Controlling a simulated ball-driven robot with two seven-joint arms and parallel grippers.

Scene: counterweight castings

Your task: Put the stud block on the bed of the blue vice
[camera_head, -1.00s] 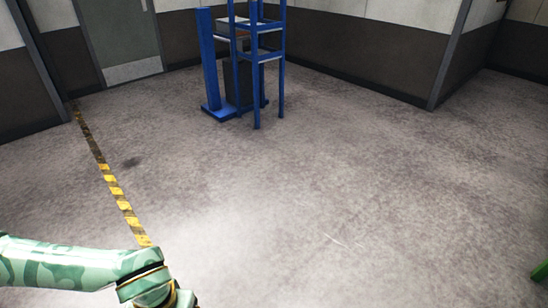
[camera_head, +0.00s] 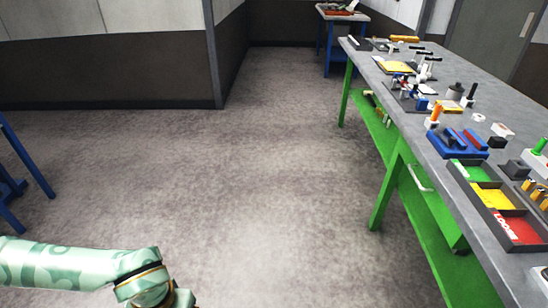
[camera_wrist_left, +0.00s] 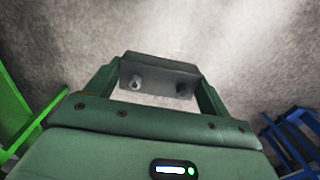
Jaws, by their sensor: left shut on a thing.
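The stud block (camera_wrist_left: 172,68) is a grey block with two round studs on its face, seen in the left wrist view. My left gripper (camera_wrist_left: 157,82) is shut on it, one finger at each end, and holds it above the floor. In the head view only my left arm's wrist shows at the bottom left; the fingers and block are out of frame. A blue fixture with a red part, which looks like the blue vice (camera_head: 447,149), stands on the grey bench (camera_head: 484,232) at the right, well away from my left gripper. My right gripper is not in view.
The bench has green legs and a green lower shelf (camera_head: 419,221). A tray with green, yellow and red compartments (camera_head: 489,209) lies near the vice, with several small parts around. A blue frame (camera_head: 27,160) stands at the left. The floor between is clear.

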